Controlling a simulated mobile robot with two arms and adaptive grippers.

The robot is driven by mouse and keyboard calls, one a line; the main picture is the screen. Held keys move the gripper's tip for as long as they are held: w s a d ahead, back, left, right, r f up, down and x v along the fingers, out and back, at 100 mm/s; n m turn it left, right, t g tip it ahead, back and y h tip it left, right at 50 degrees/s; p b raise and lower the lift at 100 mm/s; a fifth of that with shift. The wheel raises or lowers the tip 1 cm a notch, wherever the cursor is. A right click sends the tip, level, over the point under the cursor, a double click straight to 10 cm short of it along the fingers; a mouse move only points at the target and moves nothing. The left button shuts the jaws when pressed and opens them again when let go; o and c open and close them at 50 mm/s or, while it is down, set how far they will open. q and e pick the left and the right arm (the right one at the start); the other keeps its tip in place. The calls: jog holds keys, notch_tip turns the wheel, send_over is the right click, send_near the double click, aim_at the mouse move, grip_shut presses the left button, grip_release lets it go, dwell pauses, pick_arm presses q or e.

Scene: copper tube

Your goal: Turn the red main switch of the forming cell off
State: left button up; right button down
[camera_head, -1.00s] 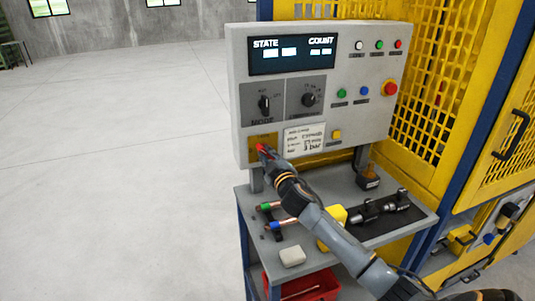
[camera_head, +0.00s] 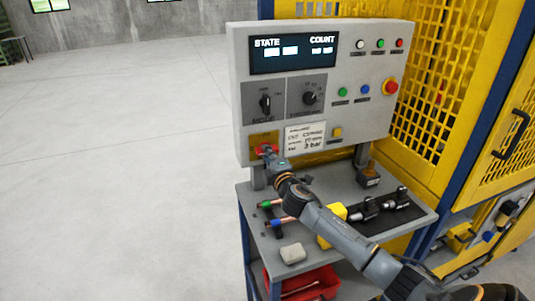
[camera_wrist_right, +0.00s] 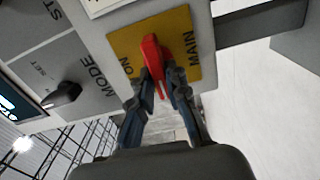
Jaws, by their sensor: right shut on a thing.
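The red main switch (camera_wrist_right: 152,57) sits on a yellow plate (camera_wrist_right: 181,32) marked MAIN and ON in the right wrist view. Its handle stands between the fingers of my right gripper (camera_wrist_right: 160,88), which is shut on it. In the head view the red switch (camera_head: 263,149) shows at the lower left of the grey control panel (camera_head: 250,95), with my right gripper (camera_head: 268,153) at it and partly covering it. The handle's exact angle is hard to read in the head view. My left gripper is not in view.
A mode knob (camera_head: 265,103) and another selector (camera_head: 310,98) sit above the switch. A red emergency button (camera_head: 390,87) is at the panel's right. Below, a shelf (camera_head: 325,259) holds copper tubes, a yellow block (camera_head: 331,226) and a grey block (camera_head: 292,254). Floor at left is clear.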

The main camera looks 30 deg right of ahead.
dwell(0.6)
jog(key=c, duration=1.3)
grip_release()
jog(key=v, duration=1.2)
jog(key=shift+a, duration=0.1)
